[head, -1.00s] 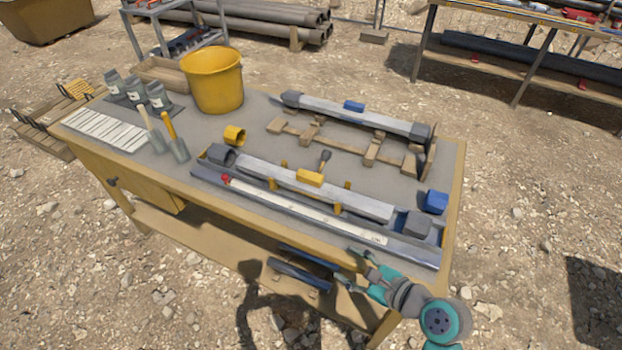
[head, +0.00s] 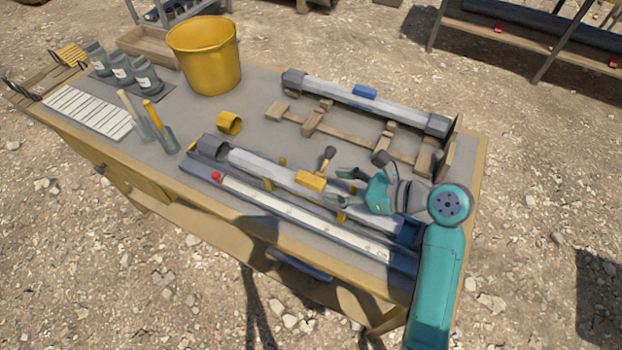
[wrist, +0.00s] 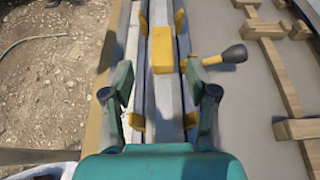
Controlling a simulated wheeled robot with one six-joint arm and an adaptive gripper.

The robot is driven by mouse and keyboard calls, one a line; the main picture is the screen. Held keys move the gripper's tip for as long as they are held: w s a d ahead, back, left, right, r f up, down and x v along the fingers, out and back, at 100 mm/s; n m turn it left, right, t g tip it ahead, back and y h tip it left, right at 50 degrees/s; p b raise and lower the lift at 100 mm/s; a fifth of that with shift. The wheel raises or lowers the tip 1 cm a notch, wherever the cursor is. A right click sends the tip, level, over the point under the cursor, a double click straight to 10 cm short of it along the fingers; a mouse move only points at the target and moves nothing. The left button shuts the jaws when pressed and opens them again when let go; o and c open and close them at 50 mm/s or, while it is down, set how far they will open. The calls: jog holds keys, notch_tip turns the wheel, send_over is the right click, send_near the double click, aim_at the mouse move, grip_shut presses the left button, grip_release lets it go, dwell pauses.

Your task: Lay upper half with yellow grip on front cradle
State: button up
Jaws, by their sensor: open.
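The upper half with the yellow grip (head: 265,165) is a long pale grey half tube lying in the long tray (head: 190,165) at the table's front. Its yellow grip (head: 311,181) is a block at mid-length, also seen in the wrist view (wrist: 162,50). My gripper (head: 345,187) is open and empty, just right of the yellow grip. In the wrist view its fingers (wrist: 157,78) straddle the half tube, with the grip ahead between them. The wooden front cradle (head: 312,122) lies behind the tray and looks empty; my arm hides part of its right end.
A half tube with a blue grip (head: 364,92) rests on the rear supports. A dark-knobbed lever (head: 328,155) stands close behind the yellow grip. A yellow ring (head: 229,123), yellow bucket (head: 204,55) and trowels (head: 160,125) are to the left. A white scale strip (head: 300,217) lies in front.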

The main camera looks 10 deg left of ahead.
aim_at(315, 180)
jog(key=shift+x, duration=3.9)
jog(key=shift+w, duration=0.2)
jog(key=shift+c, duration=0.2)
grip_shut()
